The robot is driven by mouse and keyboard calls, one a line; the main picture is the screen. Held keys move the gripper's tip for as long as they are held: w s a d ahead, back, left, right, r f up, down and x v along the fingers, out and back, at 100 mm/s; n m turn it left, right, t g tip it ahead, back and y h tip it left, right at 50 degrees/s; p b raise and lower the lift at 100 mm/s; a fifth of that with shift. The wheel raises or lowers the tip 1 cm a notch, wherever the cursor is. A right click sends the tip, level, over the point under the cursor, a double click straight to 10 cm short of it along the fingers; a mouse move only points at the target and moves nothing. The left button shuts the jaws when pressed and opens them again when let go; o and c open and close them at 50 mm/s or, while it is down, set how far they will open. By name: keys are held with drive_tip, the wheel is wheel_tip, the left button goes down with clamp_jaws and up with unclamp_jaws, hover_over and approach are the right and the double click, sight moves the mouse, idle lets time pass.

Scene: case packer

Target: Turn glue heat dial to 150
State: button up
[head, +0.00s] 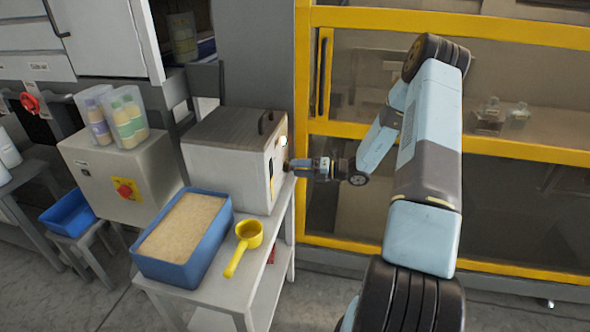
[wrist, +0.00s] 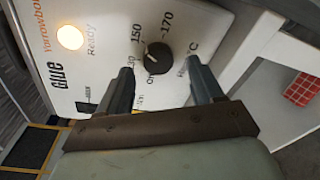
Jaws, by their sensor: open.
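The glue unit is a white box with a dark top (head: 228,165), standing on a light table. In the wrist view its front panel (wrist: 105,20) fills the upper part, printed "Glue" with a lit "Ready" lamp (wrist: 70,37). The black heat dial (wrist: 158,58) has labels 150 and 170 above it; another label at its left is partly hidden by a finger. A small light mark shows on the dial's left part; its exact setting cannot be told. My gripper (wrist: 161,67) is open, with its fingertips on either side of the dial; contact cannot be told. My gripper (head: 291,165) is at the panel in the head view.
A blue bin of granules (head: 222,222) and a yellow scoop (head: 237,262) share the table. A grey box with a red knob (head: 125,189) stands at left. A yellow-framed machine (head: 480,150) stands behind my arm. A red checkered item (wrist: 301,88) lies on the lower shelf.

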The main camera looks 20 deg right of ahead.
drive_tip(key=v, duration=1.1)
drive_tip(key=shift+d, duration=0.3)
drive_tip(key=shift+s, duration=0.1)
drive_tip(key=s+a+r+n+g+h, duration=0.35)
drive_tip(key=s+a+r+n, duration=0.3)
drive_tip(key=r+n, duration=0.3)
drive_tip(key=s+a+r+n+g+h, duration=0.3)
drive_tip(key=s+a+r+n+g, duration=0.3)
drive_tip(key=r+n, duration=0.4)
drive_tip(key=s+a+r+n+t+h, duration=0.1)
drive_tip(key=s+r+n+t+h, duration=0.2)
drive_tip(key=s+r+n, duration=0.4)
drive_tip(key=s+a+r+n+t+h, duration=0.1)
drive_tip(key=s+r+n+t+h, duration=0.3)
drive_tip(key=s+r+n, duration=0.4)
drive_tip(key=s+n+h, duration=0.1)
drive_tip(key=s, duration=0.5)
drive_tip(key=shift+n+h, duration=0.35)
